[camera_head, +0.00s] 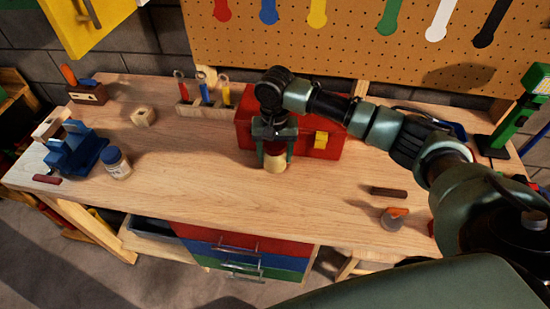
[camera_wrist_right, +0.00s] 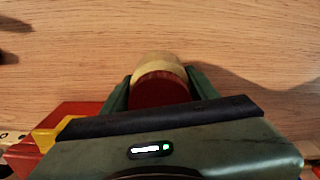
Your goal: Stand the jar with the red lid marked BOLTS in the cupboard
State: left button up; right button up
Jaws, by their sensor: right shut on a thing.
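My right gripper (camera_head: 275,152) points down over the middle of the workbench, just in front of the red toolbox. It is shut on a jar with a pale body (camera_head: 275,165). In the right wrist view the jar's dark red lid (camera_wrist_right: 160,90) sits between the fingers, with the pale body (camera_wrist_right: 158,63) beyond it. No marking can be read. I cannot tell whether the jar touches the bench. A yellow cupboard (camera_head: 85,25) with a metal handle hangs on the wall at the top left; its inside is not visible. My left gripper is not in view.
A red toolbox (camera_head: 322,138) with a yellow latch stands close behind the jar. A blue-lidded jar (camera_head: 117,163) and a blue vise (camera_head: 75,148) are at left. A tool rack (camera_head: 203,107) stands at the back. The bench front centre (camera_head: 220,190) is clear.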

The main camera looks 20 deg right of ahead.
jog(key=shift+f, duration=1.3)
jog(key=o, duration=1.3)
jog(key=shift+f, duration=0.15)
jog(key=o, duration=0.4)
